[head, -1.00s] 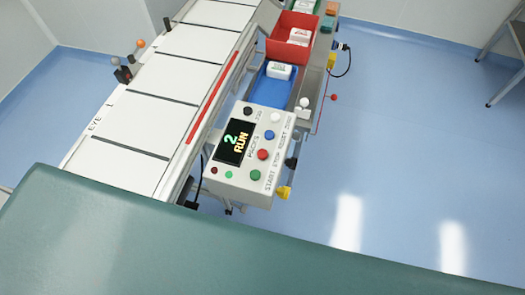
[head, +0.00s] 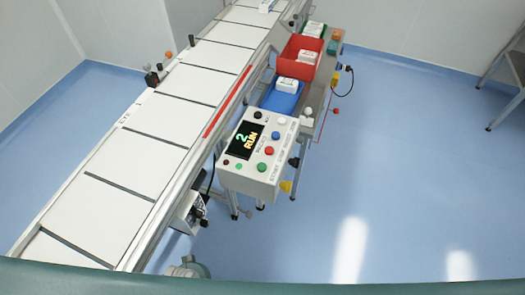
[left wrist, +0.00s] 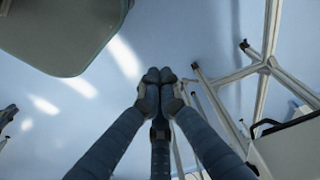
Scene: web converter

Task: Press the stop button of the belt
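My left gripper (left wrist: 157,75) shows in the left wrist view, fingertips together and empty, over the floor, apart from the box. My right gripper is not in view.
A red bin (head: 301,60) and a blue tray (head: 281,101) holding white packs sit behind the box. A black knob (head: 294,162) and a yellow part (head: 286,186) stick out on its right side. Metal legs (left wrist: 225,105) stand right of my left gripper. Blue floor (head: 400,190) is clear at right.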

